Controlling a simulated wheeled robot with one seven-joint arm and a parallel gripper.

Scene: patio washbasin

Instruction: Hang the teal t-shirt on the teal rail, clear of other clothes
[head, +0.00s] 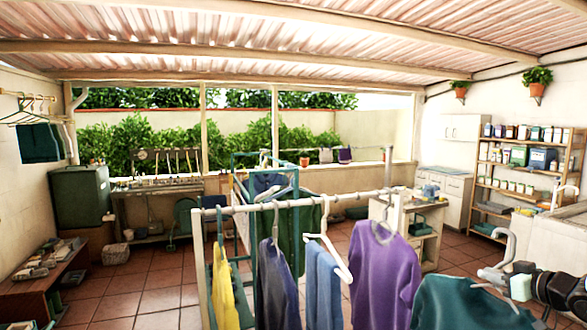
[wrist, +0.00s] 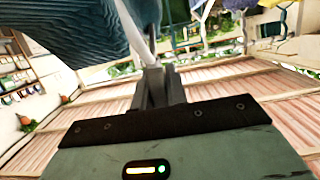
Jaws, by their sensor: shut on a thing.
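The teal t-shirt (head: 465,305) hangs at the lower right of the head view, its lower part cut off by the frame. My gripper (head: 519,281) is beside its top, shut on the pale hanger (head: 509,243), whose hook rises above. In the wrist view, my gripper (wrist: 152,82) is closed around the hanger's white stem (wrist: 146,35), with dark teal cloth (wrist: 70,30) at upper left. A teal rack frame (head: 233,172) stands behind the front white rail (head: 362,196). Blue and green garments (head: 286,228) hang around it, partly hiding its rail.
Shelves (head: 520,170) and a white basin stand at right.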

